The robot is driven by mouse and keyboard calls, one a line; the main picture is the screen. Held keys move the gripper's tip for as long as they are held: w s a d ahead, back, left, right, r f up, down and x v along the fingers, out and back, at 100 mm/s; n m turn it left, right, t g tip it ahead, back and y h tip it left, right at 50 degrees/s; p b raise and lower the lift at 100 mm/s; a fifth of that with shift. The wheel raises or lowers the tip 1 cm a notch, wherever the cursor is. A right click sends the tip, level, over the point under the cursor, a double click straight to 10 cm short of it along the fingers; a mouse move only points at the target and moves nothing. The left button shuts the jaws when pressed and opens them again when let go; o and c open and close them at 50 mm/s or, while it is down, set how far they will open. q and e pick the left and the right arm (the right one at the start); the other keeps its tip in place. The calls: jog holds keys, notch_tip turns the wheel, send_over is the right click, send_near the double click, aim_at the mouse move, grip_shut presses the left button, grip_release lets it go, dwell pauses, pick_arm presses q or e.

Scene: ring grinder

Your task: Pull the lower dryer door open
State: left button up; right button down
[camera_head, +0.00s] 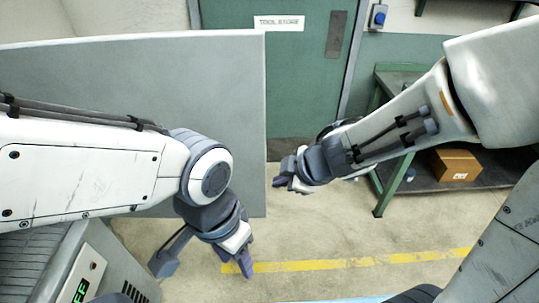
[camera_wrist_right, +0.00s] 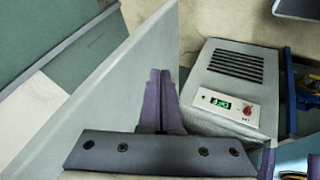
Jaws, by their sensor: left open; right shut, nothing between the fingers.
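The dryer's grey housing (camera_head: 50,262) is at the lower left, with a control panel and green lit display; the display, a red knob and a slotted vent show on a grey housing (camera_wrist_right: 235,62) in the right wrist view. A large flat grey panel (camera_head: 120,75) stands behind my left arm and looks like a swung-out door; I cannot tell whether it is the lower one. It also seems to show in the right wrist view (camera_wrist_right: 105,90). My left gripper (camera_head: 238,262) is open and empty, pointing down. My right gripper (camera_head: 289,184) is shut and empty, right of the panel's edge; its fingers (camera_wrist_right: 160,100) overlap the panel in the wrist view.
A green tool store door (camera_head: 295,80) is in the back wall. A green-framed shelf (camera_head: 379,190) with a cardboard box (camera_head: 455,165) stands at the right. A yellow line (camera_head: 350,264) crosses the floor. The middle floor is clear.

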jog(key=f, duration=0.2)
jog(key=b, duration=0.5)
send_near(258, 179)
notch_tip(258, 179, down, 4)
jog(key=a, duration=0.2)
jog(key=shift+w+r+p, duration=0.15)
jog(key=shift+w+p, duration=0.3)
jog(key=shift+w, duration=0.6)
